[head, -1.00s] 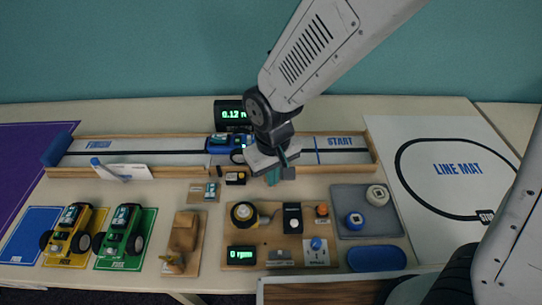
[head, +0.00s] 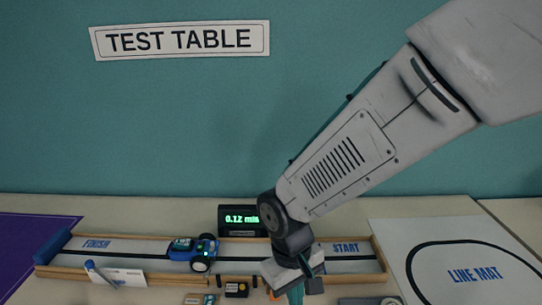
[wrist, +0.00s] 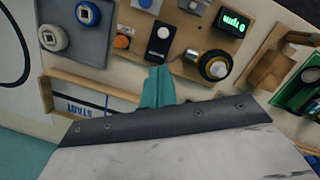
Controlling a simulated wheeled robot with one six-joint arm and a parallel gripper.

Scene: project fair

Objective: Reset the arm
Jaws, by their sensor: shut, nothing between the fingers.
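My gripper (head: 296,290) hangs at the lower middle of the head view, in front of the track's START half. Its teal fingers are shut and empty, and they also show in the wrist view (wrist: 157,88). In the wrist view the fingertips appear just below a black switch box (wrist: 161,38) on a wooden board. I cannot tell how high the fingers are above the table. My arm reaches in from the upper right of the head view.
A blue car (head: 194,252) stands on the wooden-walled track (head: 140,246), left of my gripper. A display (head: 240,219) stands behind the track. The line mat (head: 470,265) lies at right. A white card with a blue marker (head: 120,277) is at front left.

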